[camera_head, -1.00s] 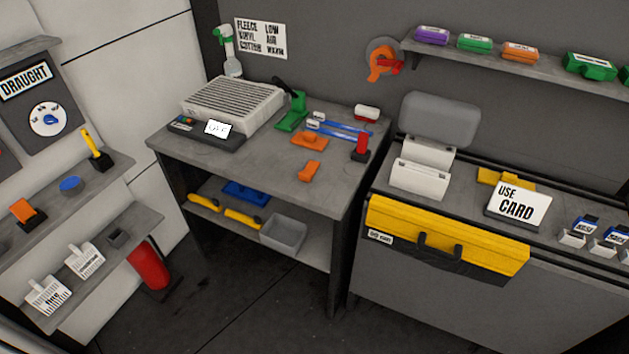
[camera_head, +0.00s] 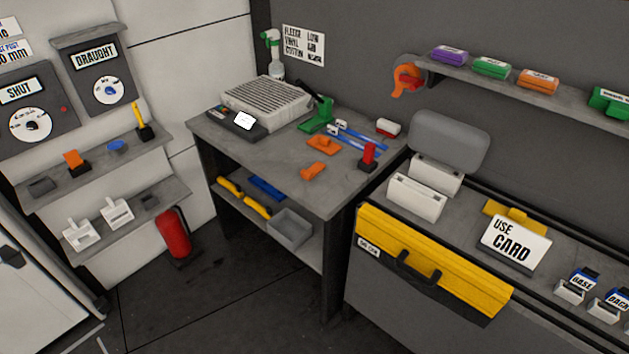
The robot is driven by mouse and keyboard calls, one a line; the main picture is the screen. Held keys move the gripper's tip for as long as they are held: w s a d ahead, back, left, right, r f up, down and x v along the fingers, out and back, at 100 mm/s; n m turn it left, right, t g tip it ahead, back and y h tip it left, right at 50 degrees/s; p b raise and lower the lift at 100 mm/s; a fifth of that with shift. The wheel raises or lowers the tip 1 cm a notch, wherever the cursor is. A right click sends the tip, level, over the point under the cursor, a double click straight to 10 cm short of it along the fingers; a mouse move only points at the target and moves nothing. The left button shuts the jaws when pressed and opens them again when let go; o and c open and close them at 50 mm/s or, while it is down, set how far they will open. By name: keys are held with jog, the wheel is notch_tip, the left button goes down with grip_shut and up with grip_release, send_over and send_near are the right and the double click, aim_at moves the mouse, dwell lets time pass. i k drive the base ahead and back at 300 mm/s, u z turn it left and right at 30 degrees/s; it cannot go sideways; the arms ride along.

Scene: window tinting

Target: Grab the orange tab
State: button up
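Several orange things are in view, and I cannot tell for sure which is the tab. A small orange piece (camera_head: 313,171) lies near the front of the grey workbench top (camera_head: 265,160). A wider orange tool (camera_head: 322,145) lies just behind it. Another orange piece (camera_head: 73,160) stands in a dark holder on the left wall shelf. An orange holder with a red part (camera_head: 405,82) hangs on the back wall. An orange block (camera_head: 538,81) sits on the upper right shelf among other coloured blocks. My gripper is not in view.
The bench also holds a white grilled box (camera_head: 266,103), a green tool (camera_head: 316,116) and a red-handled item (camera_head: 368,156). A yellow case (camera_head: 435,262) fronts the right counter. A red extinguisher (camera_head: 173,235) stands by the left wall. The floor (camera_head: 225,300) before the bench is clear.

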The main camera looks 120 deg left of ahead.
aim_at(309, 174)
jog(key=u, duration=0.05)
jog(key=i, duration=0.3)
jog(key=z, duration=0.7)
jog(key=k, duration=0.15)
jog(key=u, duration=3.75)
jog(key=i, duration=0.8)
jog(key=u, duration=0.05)
